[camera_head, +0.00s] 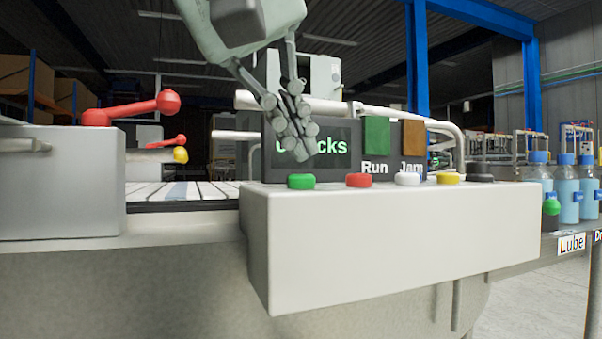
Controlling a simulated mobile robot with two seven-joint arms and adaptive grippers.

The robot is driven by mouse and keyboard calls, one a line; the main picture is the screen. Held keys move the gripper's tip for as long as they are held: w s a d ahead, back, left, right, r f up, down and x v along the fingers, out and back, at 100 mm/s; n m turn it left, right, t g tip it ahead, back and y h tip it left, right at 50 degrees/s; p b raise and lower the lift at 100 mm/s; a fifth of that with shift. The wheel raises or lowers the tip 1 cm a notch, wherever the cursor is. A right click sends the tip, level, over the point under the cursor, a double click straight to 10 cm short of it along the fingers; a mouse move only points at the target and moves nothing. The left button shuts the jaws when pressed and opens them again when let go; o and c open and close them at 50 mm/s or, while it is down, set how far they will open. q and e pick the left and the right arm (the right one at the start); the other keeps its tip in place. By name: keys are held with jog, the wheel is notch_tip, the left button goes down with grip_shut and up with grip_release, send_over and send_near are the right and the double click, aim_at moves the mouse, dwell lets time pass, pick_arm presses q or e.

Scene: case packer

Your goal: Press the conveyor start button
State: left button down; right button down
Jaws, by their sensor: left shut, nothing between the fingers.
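A row of buttons sits on top of a white control box (390,240): green (301,181), red (359,180), white (408,180), yellow (448,178) and black (480,178). No label on the buttons is readable, so I cannot tell by label which is the conveyor start. My left gripper (307,148) comes down from above, shut and empty. In the picture its fingertips are a little above the green button, apart from it, and cover part of a dark display with green text ending in "cks". My right gripper is not in view.
Behind the buttons are a green panel (376,136) marked "Run" and an orange panel (413,138) marked "Jam". A conveyor (180,192) lies behind at the left, near red handles (140,107). Blue bottles (566,195) stand at the right.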

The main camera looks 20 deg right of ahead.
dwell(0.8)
pick_arm(q)
jog(key=shift+f, duration=0.45)
